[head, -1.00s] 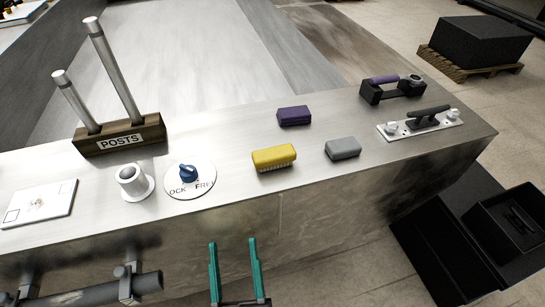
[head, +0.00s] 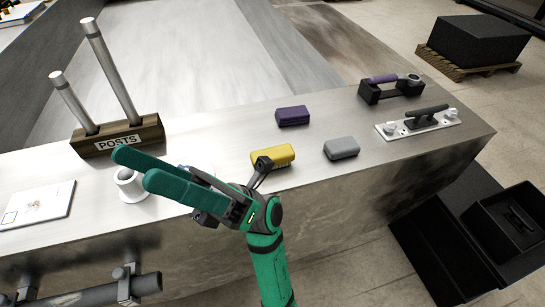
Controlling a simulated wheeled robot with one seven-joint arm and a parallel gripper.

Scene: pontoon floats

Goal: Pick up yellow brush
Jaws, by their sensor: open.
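The yellow brush (head: 281,153) lies on the metal counter (head: 222,142) near its front edge, in the head view. Part of its lower left side is hidden behind a dark part of my wrist. My gripper (head: 132,168) is open, with two green fingers pointing to the left. It is above the counter's front part, left of the brush and apart from it. Nothing is between the fingers.
A purple block (head: 293,116) lies behind the brush and a grey block (head: 342,148) to its right. The posts holder (head: 118,138) stands at left. A white cup-like fitting (head: 130,187) is under my fingers. A cleat plate (head: 420,123) is at right.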

